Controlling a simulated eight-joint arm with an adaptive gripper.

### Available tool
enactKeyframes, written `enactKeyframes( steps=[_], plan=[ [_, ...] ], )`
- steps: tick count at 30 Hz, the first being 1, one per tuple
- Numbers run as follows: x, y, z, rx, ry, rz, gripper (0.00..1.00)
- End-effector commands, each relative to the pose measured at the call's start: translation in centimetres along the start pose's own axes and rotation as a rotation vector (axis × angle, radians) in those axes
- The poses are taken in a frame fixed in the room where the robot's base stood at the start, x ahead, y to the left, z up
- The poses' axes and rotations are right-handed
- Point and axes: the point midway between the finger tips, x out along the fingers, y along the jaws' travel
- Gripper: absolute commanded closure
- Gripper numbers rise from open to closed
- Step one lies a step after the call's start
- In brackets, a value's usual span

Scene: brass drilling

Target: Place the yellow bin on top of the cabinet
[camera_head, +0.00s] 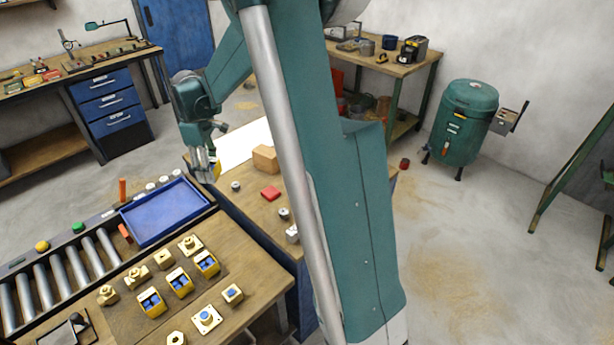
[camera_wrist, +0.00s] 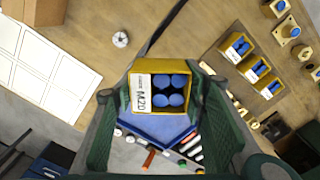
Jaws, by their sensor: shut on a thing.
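My gripper (camera_head: 206,170) is shut on a yellow bin, which shows as a small yellow patch (camera_head: 216,170) between the fingers in the head view. In the wrist view my gripper (camera_wrist: 160,95) has its green fingers on either side of the yellow bin (camera_wrist: 158,66). The bin has a white M20 label and several blue cylinders inside. It is held in the air by the wooden-topped blue cabinet (camera_head: 255,222), near the blue tray (camera_head: 165,212). My arm hides part of the cabinet top.
The workbench in front holds three more yellow bins (camera_head: 180,282) and brass parts. A roller conveyor (camera_head: 60,275) runs at left.

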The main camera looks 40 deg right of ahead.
Motion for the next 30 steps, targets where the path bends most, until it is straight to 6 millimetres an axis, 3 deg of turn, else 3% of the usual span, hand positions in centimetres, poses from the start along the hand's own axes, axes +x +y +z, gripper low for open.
enactKeyframes(
  steps=[12,30],
  plan=[
    [0.0,8.4,8.3,0.201,0.000,0.000,0.71],
    [0.2,18.0,22.1,0.487,0.000,0.000,0.71]
  ],
)
